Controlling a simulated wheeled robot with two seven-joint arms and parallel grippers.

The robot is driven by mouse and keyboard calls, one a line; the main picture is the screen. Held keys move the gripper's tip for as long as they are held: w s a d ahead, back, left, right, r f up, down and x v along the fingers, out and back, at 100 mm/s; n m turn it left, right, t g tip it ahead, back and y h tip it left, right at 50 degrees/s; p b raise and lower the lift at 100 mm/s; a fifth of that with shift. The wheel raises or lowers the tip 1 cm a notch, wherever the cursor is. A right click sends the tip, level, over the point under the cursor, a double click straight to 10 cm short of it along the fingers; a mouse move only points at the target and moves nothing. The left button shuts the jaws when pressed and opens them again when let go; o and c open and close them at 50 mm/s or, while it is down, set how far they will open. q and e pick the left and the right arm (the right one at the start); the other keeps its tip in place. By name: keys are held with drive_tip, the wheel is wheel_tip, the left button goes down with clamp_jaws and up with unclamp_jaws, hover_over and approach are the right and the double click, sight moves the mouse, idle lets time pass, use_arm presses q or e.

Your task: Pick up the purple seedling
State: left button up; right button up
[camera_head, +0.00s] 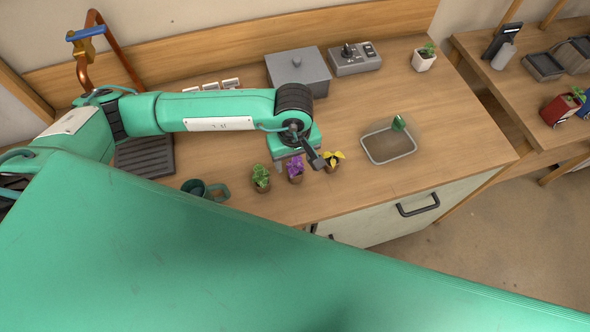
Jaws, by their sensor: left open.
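The purple seedling (296,168) stands upright in a small brown pot near the front edge of the wooden counter. It is between a green seedling (261,178) on its left and a yellow seedling (333,159) on its right. My left gripper (298,163) is open, just above and behind the purple seedling, with its dark finger showing on the right side near the yellow seedling. The other finger is mostly hidden. I cannot tell whether it touches the plant. My right gripper is not in view.
A clear tray (389,146) with a green scoop-like item lies to the right. A dark green mug (205,190) stands at the left front. A grey lidded box (298,72), a control box (354,58) and a white potted plant (424,58) stand at the back. My teal body hides the foreground.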

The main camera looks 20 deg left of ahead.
sight(295, 170)
use_arm(q)
drive_tip(key=shift+s+d+f, duration=0.1)
drive_tip(key=shift+f, duration=0.1)
drive_tip(key=f+p, duration=0.1)
drive_tip(key=f, duration=0.1)
drive_tip(key=f+p, duration=0.2)
drive_tip(key=shift+s+d, duration=0.15)
drive_tip(key=shift+s, duration=0.05)
drive_tip(key=shift+f, duration=0.45)
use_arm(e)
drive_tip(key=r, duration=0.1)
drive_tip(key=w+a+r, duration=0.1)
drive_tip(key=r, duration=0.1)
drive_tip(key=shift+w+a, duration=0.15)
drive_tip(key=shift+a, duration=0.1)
use_arm(q)
drive_tip(key=shift+c, duration=0.2)
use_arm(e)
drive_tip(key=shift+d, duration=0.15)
use_arm(q)
drive_tip(key=c, duration=1)
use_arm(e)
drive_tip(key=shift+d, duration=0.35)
